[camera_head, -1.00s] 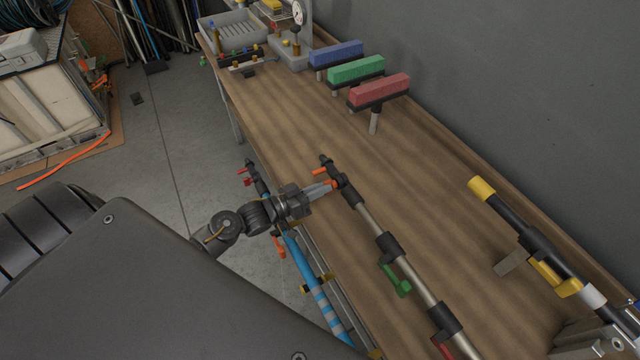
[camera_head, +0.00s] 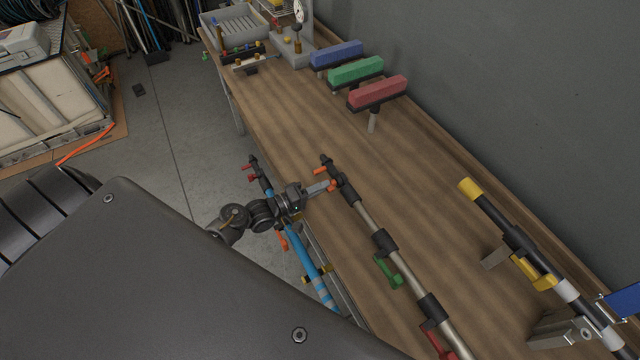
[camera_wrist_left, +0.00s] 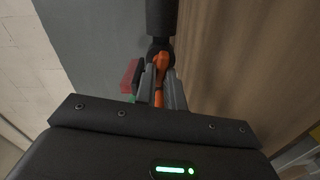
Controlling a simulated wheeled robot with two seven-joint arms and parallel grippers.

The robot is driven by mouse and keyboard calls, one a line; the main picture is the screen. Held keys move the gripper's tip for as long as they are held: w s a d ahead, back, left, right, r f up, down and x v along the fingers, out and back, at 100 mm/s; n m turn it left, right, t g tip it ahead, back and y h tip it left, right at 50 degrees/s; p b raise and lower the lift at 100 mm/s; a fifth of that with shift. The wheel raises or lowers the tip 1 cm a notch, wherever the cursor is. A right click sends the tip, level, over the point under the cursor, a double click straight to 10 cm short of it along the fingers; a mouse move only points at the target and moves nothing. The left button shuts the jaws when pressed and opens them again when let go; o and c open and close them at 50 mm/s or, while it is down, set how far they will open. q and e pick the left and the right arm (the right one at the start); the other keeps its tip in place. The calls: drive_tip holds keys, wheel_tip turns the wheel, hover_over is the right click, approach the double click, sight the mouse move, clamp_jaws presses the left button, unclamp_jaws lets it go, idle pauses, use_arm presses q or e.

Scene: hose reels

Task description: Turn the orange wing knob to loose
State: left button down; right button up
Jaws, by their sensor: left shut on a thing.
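The orange wing knob (camera_head: 332,186) sits on the black collar near the upper end of a silver pole (camera_head: 366,215) lying along the bench. My left gripper (camera_head: 328,187) reaches in from the left and is shut on this knob. In the left wrist view the orange knob (camera_wrist_left: 160,72) shows between the two grey fingers (camera_wrist_left: 161,90), below a black tube. The fingers hide part of the knob. A smaller orange piece (camera_head: 320,170) sticks out just above it on the same pole.
A blue pole (camera_head: 302,252) with red and orange levers runs beside the bench edge, below my left wrist. A black pole with a yellow end (camera_head: 470,188) lies at right. Blue, green and red brush heads (camera_head: 378,92) stand farther back. The mid-bench (camera_head: 430,190) is clear.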

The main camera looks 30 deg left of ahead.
use_arm(q)
drive_tip(key=shift+n, duration=1.8)
drive_tip(key=shift+f, duration=0.1)
drive_tip(key=c, duration=1.5)
unclamp_jaws()
drive_tip(key=b+v, duration=0.2)
drive_tip(key=v, duration=0.8)
drive_tip(key=shift+s+a+b, duration=0.25)
drive_tip(key=shift+s+b, duration=0.05)
drive_tip(key=shift+b, duration=0.05)
